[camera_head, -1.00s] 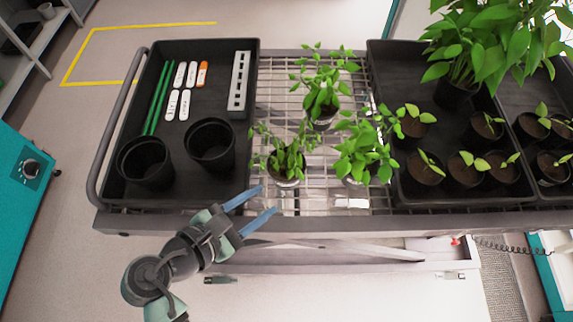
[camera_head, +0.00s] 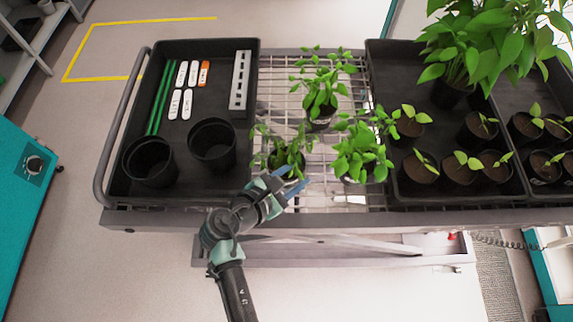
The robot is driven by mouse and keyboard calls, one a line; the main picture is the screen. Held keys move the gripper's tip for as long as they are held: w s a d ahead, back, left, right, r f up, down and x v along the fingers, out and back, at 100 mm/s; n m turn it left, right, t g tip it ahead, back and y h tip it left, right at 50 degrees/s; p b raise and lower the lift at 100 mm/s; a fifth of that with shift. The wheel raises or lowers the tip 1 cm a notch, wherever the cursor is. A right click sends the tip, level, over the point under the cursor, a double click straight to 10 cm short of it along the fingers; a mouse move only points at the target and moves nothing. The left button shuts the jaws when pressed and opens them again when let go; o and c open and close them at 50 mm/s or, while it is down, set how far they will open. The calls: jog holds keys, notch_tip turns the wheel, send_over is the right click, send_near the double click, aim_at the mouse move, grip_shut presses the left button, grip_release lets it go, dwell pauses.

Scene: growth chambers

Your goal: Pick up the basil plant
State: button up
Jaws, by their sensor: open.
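Three leafy green potted plants stand on the wire rack of the cart: a front-left plant (camera_head: 287,152), a front-right plant (camera_head: 362,148) and a back plant (camera_head: 321,85). No label shows which is the basil. The front-left plant has smaller, sparser leaves, and the front-right one has broader, brighter leaves. My gripper (camera_head: 295,177) is open, its two blue fingers pointing up and right at the front of the front-left plant's pot. The fingers overlap the pot's lower edge in the picture, and I cannot tell whether they touch it. Nothing is between them.
A black tray (camera_head: 197,75) at left holds two empty black pots (camera_head: 212,144), plant labels, green stakes and a grey strip. A black tray (camera_head: 440,190) at right holds seedlings and a large leafy plant (camera_head: 490,45). The front rail (camera_head: 420,219) runs beneath my gripper.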

jog(key=shift+w+d+f, duration=0.1)
jog(key=shift+d, duration=0.05)
grip_shut()
dwell(1.4)
